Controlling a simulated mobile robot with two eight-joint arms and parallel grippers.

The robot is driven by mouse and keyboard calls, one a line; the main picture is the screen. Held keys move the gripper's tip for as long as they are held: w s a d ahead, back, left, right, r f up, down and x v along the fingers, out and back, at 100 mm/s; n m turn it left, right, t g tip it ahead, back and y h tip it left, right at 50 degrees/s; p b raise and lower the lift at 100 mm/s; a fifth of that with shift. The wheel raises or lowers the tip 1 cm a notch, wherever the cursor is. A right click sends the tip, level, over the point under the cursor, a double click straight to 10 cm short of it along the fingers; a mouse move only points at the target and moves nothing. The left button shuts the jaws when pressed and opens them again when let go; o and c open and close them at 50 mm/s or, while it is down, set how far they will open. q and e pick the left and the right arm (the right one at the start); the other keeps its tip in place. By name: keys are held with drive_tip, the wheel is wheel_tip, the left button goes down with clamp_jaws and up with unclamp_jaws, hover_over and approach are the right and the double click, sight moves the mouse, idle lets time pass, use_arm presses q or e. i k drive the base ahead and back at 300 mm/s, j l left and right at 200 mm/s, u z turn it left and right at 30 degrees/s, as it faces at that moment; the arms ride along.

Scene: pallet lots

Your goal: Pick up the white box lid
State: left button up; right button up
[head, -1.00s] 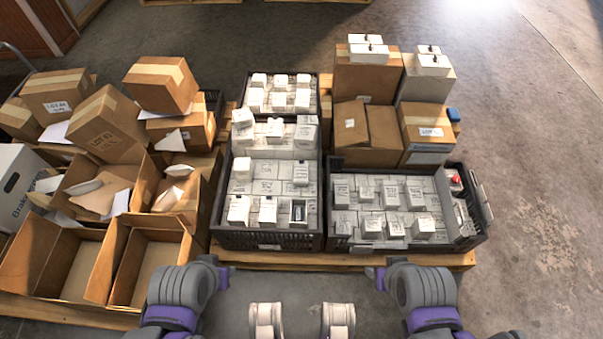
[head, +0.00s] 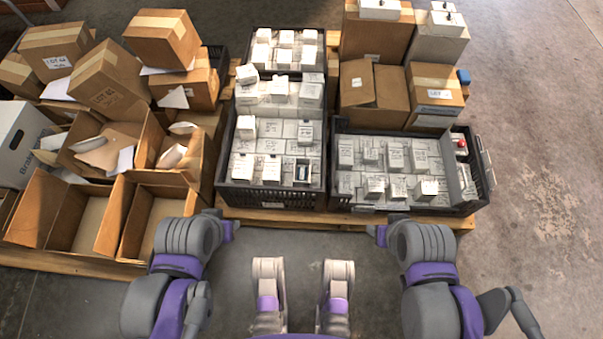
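I cannot single out one separate white box lid. Many small white boxes (head: 270,130) with closed tops fill the black crates. One small box (head: 302,173) at the front of the middle crate is open with a dark item inside. A large white carton (head: 15,145) with a hand hole stands at the far left. My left gripper (head: 230,230) and my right gripper (head: 377,234) seem to be at the small dark ends of the arms, in front of the pallet edge and apart from the boxes. Their fingers are too unclear to read.
The middle crate (head: 268,198) and right crate (head: 400,209) stand on a wooden pallet (head: 300,220). Brown cartons (head: 160,38) and open empty cartons (head: 85,222) crowd the left. More cartons (head: 375,95) stand behind the right crate. Concrete floor (head: 545,220) is clear at the right.

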sight(305, 127)
drive_tip(key=i+l, duration=0.1)
drive_tip(key=l, duration=0.3)
drive_tip(key=i+l+u, duration=0.1)
drive_tip(key=l, duration=0.3)
drive_tip(key=i+l, duration=0.15)
drive_tip(key=l, duration=0.25)
drive_tip(key=l+u, duration=0.1)
drive_tip(key=u, duration=1.85)
